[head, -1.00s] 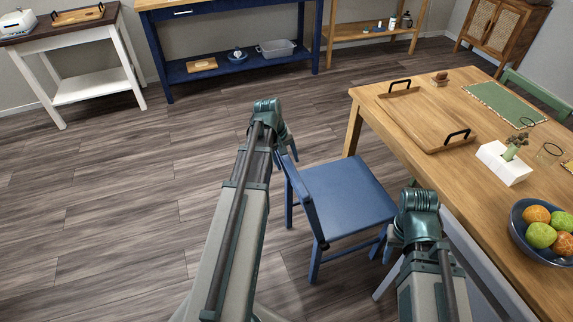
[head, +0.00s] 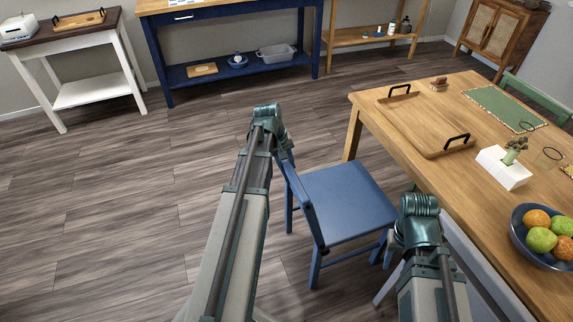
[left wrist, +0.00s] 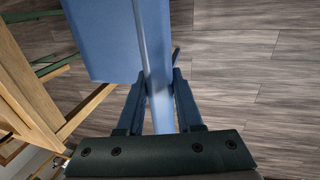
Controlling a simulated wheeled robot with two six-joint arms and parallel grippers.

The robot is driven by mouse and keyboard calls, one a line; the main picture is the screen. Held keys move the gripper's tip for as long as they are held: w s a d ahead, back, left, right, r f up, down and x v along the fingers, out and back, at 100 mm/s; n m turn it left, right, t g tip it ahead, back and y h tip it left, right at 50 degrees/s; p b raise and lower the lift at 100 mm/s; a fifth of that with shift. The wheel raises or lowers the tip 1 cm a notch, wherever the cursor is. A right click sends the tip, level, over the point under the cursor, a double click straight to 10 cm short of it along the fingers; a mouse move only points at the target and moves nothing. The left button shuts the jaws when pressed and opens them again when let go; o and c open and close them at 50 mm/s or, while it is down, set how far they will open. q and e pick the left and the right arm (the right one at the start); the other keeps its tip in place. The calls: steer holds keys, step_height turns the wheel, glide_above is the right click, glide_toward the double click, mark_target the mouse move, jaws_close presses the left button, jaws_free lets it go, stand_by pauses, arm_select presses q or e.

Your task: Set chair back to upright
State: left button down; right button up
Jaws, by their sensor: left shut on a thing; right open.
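The blue chair (head: 348,203) stands on its legs beside the wooden table, its seat level. Its backrest (head: 306,208) rises on the left side of the seat, partly hidden by my left arm. My left gripper (head: 288,158) is at the far end of the backrest. In the left wrist view, my left gripper's fingers (left wrist: 158,92) sit on both sides of the blue backrest rail (left wrist: 153,50), shut on it. The seat (left wrist: 100,40) shows to the left there. My right gripper (head: 391,246) is by the near right of the chair, open, mostly hidden behind its wrist.
The wooden table (head: 385,135) is close on the right, with a wooden tray (head: 420,120), a white planter (head: 502,168) and a fruit bowl (head: 522,243). A blue console (head: 235,75) and a white side table (head: 95,92) stand at the back. Floor left of the chair is clear.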

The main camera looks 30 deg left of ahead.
stand_by(0.8)
arm_select(q)
steer(key=shift+w+d+r, duration=0.1)
steer(key=shift+w+d, duration=0.1)
steer(key=w+d+g+y+p, duration=0.1)
steer(key=w+d+g+y, duration=0.1)
steer(key=w+d, duration=0.3)
steer(key=shift+w+r+p, duration=0.35)
steer(key=shift+w, duration=0.15)
steer(key=c, duration=0.6)
jaws_free()
steer(key=shift+d, duration=0.1)
steer(key=shift+o, duration=0.2)
steer(key=shift+r, duration=0.2)
